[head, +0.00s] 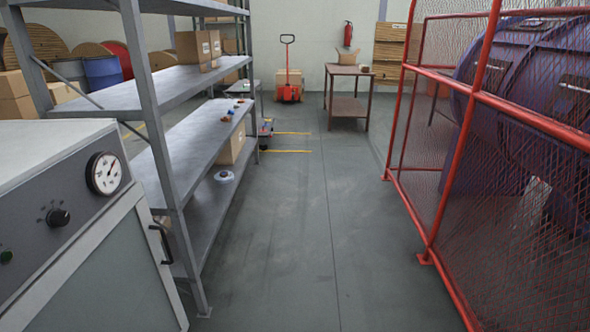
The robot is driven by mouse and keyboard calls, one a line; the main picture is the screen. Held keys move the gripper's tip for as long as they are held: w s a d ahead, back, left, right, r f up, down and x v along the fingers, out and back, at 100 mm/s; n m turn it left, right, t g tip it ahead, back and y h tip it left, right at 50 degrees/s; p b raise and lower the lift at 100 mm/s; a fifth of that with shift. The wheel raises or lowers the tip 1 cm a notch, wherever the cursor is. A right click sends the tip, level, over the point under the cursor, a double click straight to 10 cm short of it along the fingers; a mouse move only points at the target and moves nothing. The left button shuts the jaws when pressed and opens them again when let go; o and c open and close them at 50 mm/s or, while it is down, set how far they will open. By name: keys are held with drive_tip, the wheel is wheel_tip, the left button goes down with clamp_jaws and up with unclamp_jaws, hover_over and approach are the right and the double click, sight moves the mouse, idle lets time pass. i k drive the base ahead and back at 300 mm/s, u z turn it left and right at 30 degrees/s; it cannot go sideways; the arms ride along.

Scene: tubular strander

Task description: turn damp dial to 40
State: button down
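A grey cabinet (80,262) with a sloped control panel stands at the near left of the head view. On its panel is a black knob (58,217) with small marks around it; this may be the damp dial, but its label is too small to read. A round white gauge (104,173) with a black rim and a needle sits above and right of the knob. My gripper is not in view.
A metal shelf rack (160,148) stands right behind the cabinet. A red mesh fence (436,200) encloses a large blue machine (520,75) on the right. The floor aisle (310,215) between is clear. A brown table (349,71) and red pallet jack (288,92) stand at the back.

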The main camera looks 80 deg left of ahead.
sight(57, 218)
drive_tip(key=u, duration=2.75)
drive_tip(key=k, duration=1.1)
drive_tip(key=z, duration=1.3)
drive_tip(key=i, duration=1.35)
drive_tip(key=u, duration=1.35)
drive_tip(key=i, duration=0.8)
drive_tip(key=u, duration=0.95)
